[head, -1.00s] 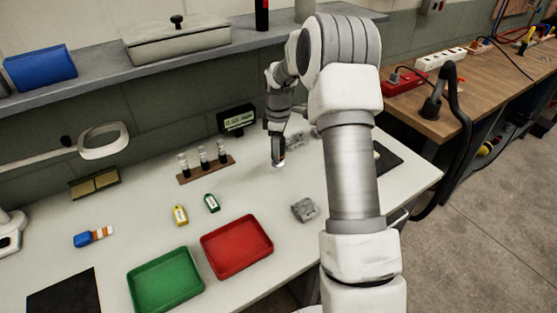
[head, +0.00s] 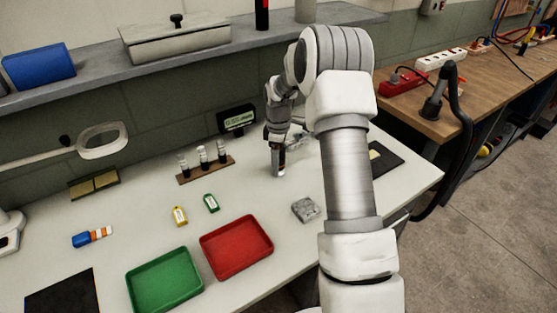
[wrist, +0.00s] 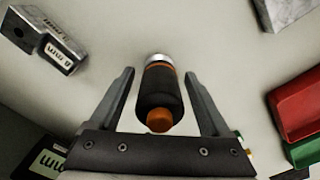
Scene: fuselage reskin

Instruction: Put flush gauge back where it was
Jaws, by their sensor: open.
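A dark cylinder, which I take to be the flush gauge (wrist: 158,92), has a silver end, an orange band and an orange cap. In the wrist view it lies between the two fingers of my gripper (wrist: 160,98), with a gap on both sides. My gripper is open around it. In the head view my gripper (head: 278,150) points down at the back of the white table, and the gauge (head: 278,169) appears upright below it, its silver end at the tabletop. Its upper part is hidden by the gripper.
A vial rack (head: 206,168) stands left of the gripper, with a small display (head: 237,121) behind. Marked metal blocks (wrist: 52,45) lie close by. A grey block (head: 305,209), red tray (head: 237,247) and green tray (head: 165,282) are nearer the front. A dark mat (head: 385,159) lies right.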

